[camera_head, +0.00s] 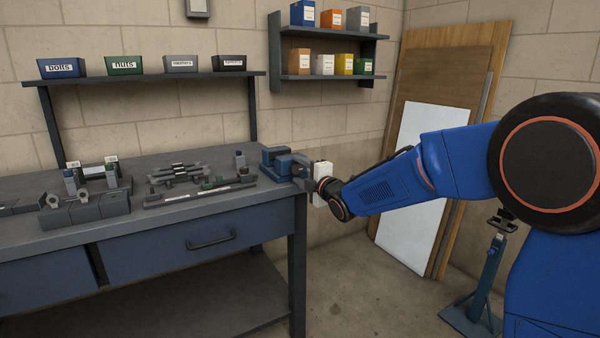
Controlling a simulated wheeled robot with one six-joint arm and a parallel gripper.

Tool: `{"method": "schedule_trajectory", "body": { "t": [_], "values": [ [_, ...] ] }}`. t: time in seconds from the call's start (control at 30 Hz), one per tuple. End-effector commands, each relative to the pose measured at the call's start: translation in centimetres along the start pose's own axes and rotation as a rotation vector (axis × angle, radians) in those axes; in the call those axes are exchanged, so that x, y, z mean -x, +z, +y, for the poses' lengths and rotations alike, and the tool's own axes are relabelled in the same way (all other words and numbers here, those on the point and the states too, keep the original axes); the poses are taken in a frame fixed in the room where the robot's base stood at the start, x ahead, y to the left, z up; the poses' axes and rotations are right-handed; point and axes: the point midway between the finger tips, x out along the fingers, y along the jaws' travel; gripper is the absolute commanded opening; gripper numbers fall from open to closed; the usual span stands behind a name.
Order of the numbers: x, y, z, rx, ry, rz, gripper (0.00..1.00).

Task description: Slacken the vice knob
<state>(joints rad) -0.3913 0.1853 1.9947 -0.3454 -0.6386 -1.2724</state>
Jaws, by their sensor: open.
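The blue vice (276,157) stands at the right end of the workbench, near its edge. My arm reaches in from the right, and my gripper (302,170) is at the right side of the vice. The jaws are open, but they look small and dark against the vice. The vice knob cannot be made out; it seems hidden by or merged with my gripper. Whether the jaws are around the knob or touching it cannot be told.
The workbench (225,206) carries several grey metal parts left of the vice. A shelf with labelled bins (124,65) is above the bench. A blue stand (484,285) is on the floor at right. Boards (412,190) lean on the wall behind my arm.

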Motion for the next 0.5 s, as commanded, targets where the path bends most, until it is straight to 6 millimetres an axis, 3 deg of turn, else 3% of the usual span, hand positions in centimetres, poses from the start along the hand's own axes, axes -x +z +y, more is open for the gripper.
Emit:
{"method": "schedule_trajectory", "body": {
  "t": [0.17, 0.5],
  "values": [
    [1.0, 0.0, 0.1, 0.000, 0.001, -0.001, 0.51],
    [6.9, 0.1, 0.1, 0.000, 0.000, -0.001, 0.51]
  ]
}}
